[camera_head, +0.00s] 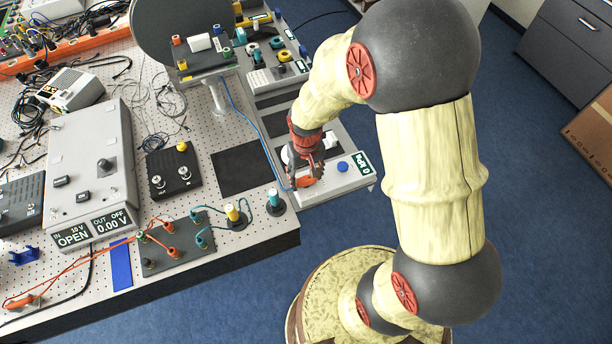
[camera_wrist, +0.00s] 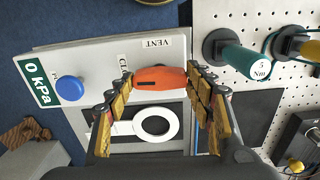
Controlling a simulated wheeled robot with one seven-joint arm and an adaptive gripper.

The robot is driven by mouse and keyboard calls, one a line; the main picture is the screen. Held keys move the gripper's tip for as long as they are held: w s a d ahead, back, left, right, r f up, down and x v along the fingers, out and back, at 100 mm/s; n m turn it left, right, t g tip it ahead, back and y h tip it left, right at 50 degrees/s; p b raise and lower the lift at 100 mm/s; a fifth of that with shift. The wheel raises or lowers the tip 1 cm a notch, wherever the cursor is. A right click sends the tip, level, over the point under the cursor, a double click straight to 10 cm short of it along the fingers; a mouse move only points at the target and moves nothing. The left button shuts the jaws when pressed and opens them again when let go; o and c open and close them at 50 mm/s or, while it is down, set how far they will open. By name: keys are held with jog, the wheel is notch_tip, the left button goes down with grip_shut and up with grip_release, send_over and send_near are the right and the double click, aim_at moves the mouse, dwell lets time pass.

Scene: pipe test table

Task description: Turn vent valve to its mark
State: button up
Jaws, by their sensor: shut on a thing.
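The vent valve (camera_wrist: 160,78) is an orange handle with a dark line on it, on a pale box (camera_wrist: 92,57). In the wrist view it lies crosswise between the fingertips of my gripper (camera_wrist: 158,84), which is shut on it. A "VENT" label (camera_wrist: 157,43) is above the handle, and a partly covered label reading "CL" (camera_wrist: 124,62) is to its upper left. In the head view my gripper (camera_head: 306,176) is at the box, and the orange handle (camera_head: 305,182) shows beside the fingers. The valve's mark cannot be made out for certain.
A blue button (camera_wrist: 69,89) and a "0 kPa" display (camera_wrist: 38,83) are on the same box. A white ring (camera_wrist: 157,125) shows between my fingers. A teal-handled tool marked "5 Nm" (camera_wrist: 246,61) stands to the right. Instruments and cables crowd the perforated table (camera_head: 255,240).

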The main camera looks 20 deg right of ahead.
aim_at(306, 179)
jog(key=shift+n, duration=0.4)
jog(key=o, duration=1.2)
jog(key=shift+c, duration=0.2)
notch_tip(306, 179, up, 12)
dwell(0.4)
